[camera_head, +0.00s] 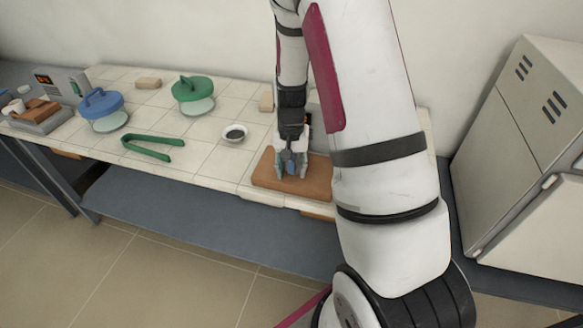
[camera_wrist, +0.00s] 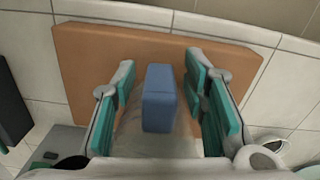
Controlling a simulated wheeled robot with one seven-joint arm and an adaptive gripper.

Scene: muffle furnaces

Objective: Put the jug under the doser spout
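A blue upright block (camera_wrist: 158,98), which looks like the jug's handle, stands between my gripper's fingers (camera_wrist: 160,78) in the wrist view. A greyish, see-through shape below it may be the jug's body; I cannot tell its outline. The fingers are open, one on each side of the blue part, with visible gaps. In the head view my gripper (camera_head: 291,168) is low over a brown board (camera_head: 262,174), with a bit of blue between its fingers. The doser and its spout are not clearly seen; my arm hides the area behind the board.
A white tiled table (camera_head: 215,172) carries a green-lidded vessel (camera_head: 192,89), a blue-lidded vessel (camera_head: 101,103), green tongs (camera_head: 150,144) and a small bowl (camera_head: 234,133). A grey device (camera_wrist: 52,143) sits near the lower left of the wrist view. A furnace cabinet (camera_head: 515,140) stands right.

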